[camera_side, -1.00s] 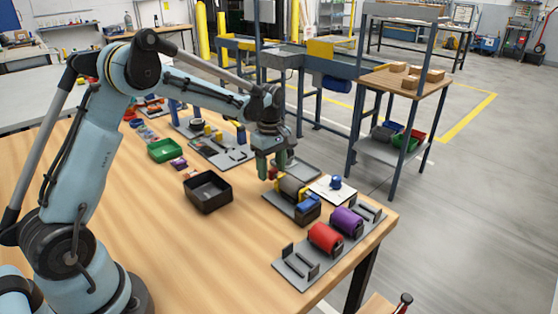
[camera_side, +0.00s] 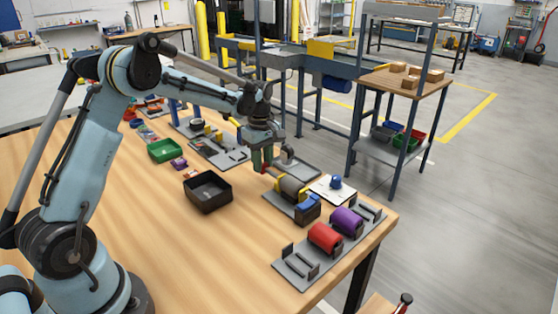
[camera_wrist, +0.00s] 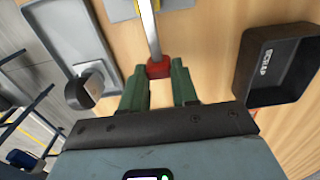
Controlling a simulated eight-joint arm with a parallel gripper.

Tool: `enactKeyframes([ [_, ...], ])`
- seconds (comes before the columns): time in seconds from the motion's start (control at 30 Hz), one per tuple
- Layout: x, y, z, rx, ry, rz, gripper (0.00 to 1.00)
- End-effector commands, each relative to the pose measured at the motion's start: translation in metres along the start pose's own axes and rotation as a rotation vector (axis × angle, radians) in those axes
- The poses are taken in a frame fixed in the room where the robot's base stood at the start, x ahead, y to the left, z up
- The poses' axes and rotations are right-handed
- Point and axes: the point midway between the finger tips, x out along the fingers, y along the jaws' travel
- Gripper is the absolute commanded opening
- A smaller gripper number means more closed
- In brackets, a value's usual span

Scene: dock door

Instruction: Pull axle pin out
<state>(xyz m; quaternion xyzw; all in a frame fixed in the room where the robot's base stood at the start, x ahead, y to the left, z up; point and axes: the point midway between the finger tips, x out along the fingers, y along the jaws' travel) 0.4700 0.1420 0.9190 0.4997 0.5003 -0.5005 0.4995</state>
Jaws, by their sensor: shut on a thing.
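The axle pin is a silver shaft (camera_wrist: 152,35) with a red head (camera_wrist: 159,68). My gripper (camera_wrist: 159,78) is shut on the red head. In the side view my gripper (camera_side: 263,164) is low over the table, up and left of the fixture. The shaft runs from the head to a yellow bracket (camera_wrist: 147,6) at the top edge of the wrist view. In the side view the fixture (camera_side: 292,195) carries a dark roller, yellow brackets and a blue block. How much of the shaft is still inside the roller is hidden.
A black scrap bin (camera_wrist: 275,62) stands right of the pin in the wrist view; it also shows in the side view (camera_side: 207,192). A grey plate with a dark knob (camera_wrist: 82,90) lies left. A red roller (camera_side: 325,238) and a purple roller (camera_side: 346,220) sit in front.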

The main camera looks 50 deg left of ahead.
Motion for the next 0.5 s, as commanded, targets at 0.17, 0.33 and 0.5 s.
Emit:
enactKeyframes([
  [0.17, 0.000, 0.000, -0.041, -0.006, 0.000, 0.001, 0.00],
  [0.33, 0.000, 0.000, -0.053, -0.002, 0.000, 0.002, 0.00],
  [0.5, 0.000, 0.000, -0.055, -0.003, 0.004, 0.003, 0.00],
])
